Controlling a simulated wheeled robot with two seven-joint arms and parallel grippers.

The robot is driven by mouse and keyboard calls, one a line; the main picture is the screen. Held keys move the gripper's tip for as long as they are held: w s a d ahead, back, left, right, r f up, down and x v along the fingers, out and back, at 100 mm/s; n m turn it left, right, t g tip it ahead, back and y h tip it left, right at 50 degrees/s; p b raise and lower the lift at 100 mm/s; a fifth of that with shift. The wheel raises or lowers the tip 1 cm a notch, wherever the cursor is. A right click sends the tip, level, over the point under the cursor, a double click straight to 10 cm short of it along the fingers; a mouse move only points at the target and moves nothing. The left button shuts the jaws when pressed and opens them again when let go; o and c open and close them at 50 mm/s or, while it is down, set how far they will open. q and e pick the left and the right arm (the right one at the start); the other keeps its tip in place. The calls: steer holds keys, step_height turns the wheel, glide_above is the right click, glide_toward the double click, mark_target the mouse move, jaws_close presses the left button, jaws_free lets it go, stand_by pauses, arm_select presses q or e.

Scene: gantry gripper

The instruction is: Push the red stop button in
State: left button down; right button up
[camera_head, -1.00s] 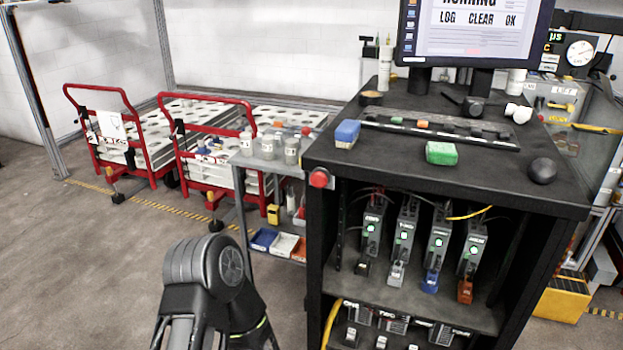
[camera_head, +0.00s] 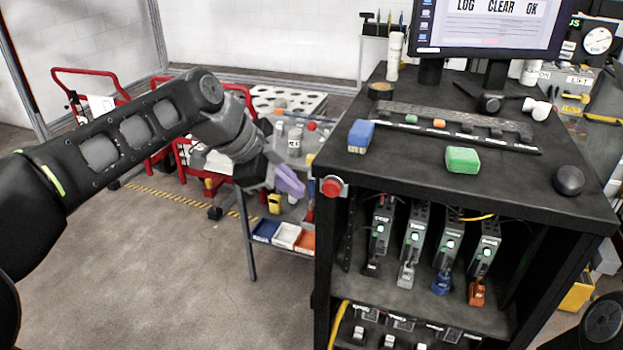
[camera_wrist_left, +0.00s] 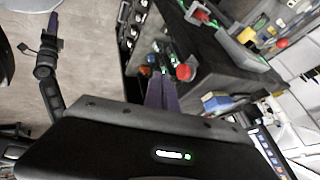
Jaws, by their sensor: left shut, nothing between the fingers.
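The red stop button (camera_head: 332,187) is a round red cap on a pale mount at the upper left front corner of the black cabinet (camera_head: 440,185). My left gripper (camera_head: 292,183), with purple fingers, is shut and empty. It is just left of the button at about the same height, with a visible gap in the head view. In the left wrist view, the shut fingers (camera_wrist_left: 160,92) point toward a round red cap (camera_wrist_left: 183,71), which appears to be the button.
A blue block (camera_head: 361,136), a green block (camera_head: 462,159) and a dark round object (camera_head: 568,180) lie on the cabinet top. Below it are modules with green lights (camera_head: 414,238). A side shelf with small bins (camera_head: 286,235) stands behind my left gripper. Floor is open at lower left.

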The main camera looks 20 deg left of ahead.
mark_target(331, 189)
arm_select(q)
steer(key=r, duration=0.2)
steer(key=s+a+r, duration=0.1)
steer(key=shift+m, duration=0.4)
steer(key=shift+d+f, duration=0.1)
steer(key=shift+f, duration=0.1)
steer(key=w+d+f+p, duration=0.3)
steer(key=w+d+f, duration=0.1)
steer(key=w+f, duration=0.3)
steer(key=shift+w+f+p, duration=0.4)
steer(key=shift+w, duration=0.35)
steer(key=shift+d, duration=0.1)
